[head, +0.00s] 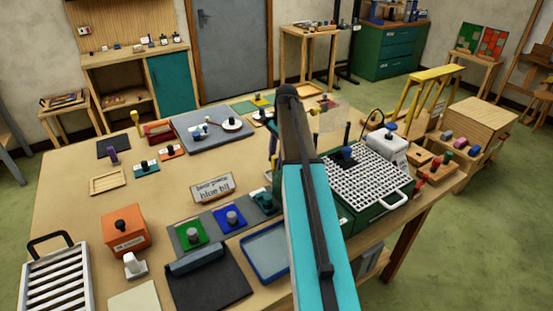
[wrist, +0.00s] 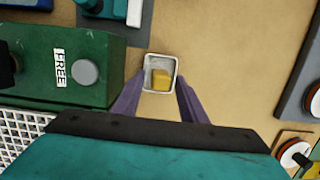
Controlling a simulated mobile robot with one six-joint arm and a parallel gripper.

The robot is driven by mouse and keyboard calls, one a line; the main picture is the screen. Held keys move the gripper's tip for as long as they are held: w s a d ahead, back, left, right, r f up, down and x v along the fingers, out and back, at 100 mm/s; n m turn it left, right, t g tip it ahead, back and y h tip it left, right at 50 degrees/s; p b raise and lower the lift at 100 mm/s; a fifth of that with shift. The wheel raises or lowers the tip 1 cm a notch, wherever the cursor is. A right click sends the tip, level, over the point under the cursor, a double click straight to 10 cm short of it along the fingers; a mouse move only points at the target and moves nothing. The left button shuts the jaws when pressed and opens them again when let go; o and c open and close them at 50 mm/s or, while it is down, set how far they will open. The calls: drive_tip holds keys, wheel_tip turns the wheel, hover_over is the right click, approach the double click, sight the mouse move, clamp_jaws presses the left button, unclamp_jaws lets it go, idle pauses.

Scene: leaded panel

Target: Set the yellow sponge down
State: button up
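The yellow sponge (wrist: 161,80) is a small block inside a pale, white-rimmed dish (wrist: 149,64) in the wrist view. My gripper (wrist: 160,86) is above it, with its two purple fingers apart on either side of the dish. I see no finger pressed on the sponge; the fingers look open. How far the fingertips are above the table is hard to tell. In the head view my arm blocks the dish and sponge, and the fingers are mostly hidden behind it.
A green box marked FREE (wrist: 112,62) stands close to the left of my fingers, beside a white grid (wrist: 22,125). A dark tray (wrist: 298,75) lies at the right. Bare tabletop (wrist: 225,60) lies between. A sign (head: 212,188) stands on the workbench.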

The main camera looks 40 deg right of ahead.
drive_tip(key=shift+r, duration=0.15)
wheel_tip(320, 180, up, 12)
drive_tip(key=d+b, duration=0.2)
drive_tip(key=shift+b, duration=0.35)
idle(1.0)
